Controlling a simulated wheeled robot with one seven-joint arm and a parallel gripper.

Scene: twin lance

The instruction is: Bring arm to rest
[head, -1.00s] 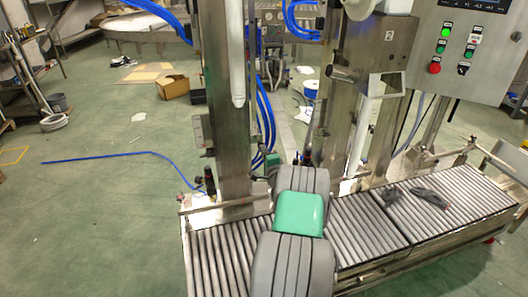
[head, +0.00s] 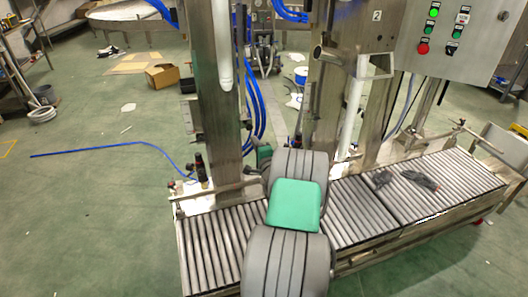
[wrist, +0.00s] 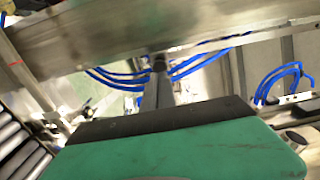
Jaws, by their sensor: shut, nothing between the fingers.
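My arm (head: 293,205), grey and ribbed with a green cover, rises from the bottom of the head view in front of the roller conveyor. Its far end is mostly hidden behind its own link there. In the wrist view, my green hand with a dark edge fills the bottom. My gripper (wrist: 159,64) shows beyond it as narrow grey fingers with a dark tip, together and empty. A broad metal beam lies behind the fingertips. I cannot tell whether they touch it.
The roller conveyor (head: 352,222) runs across the front, with dark cable pieces (head: 420,180) on it. A steel column (head: 213,100) stands close behind my arm. A control box (head: 455,45) is at upper right. Open green floor (head: 90,215) lies at left, crossed by a blue hose (head: 100,149).

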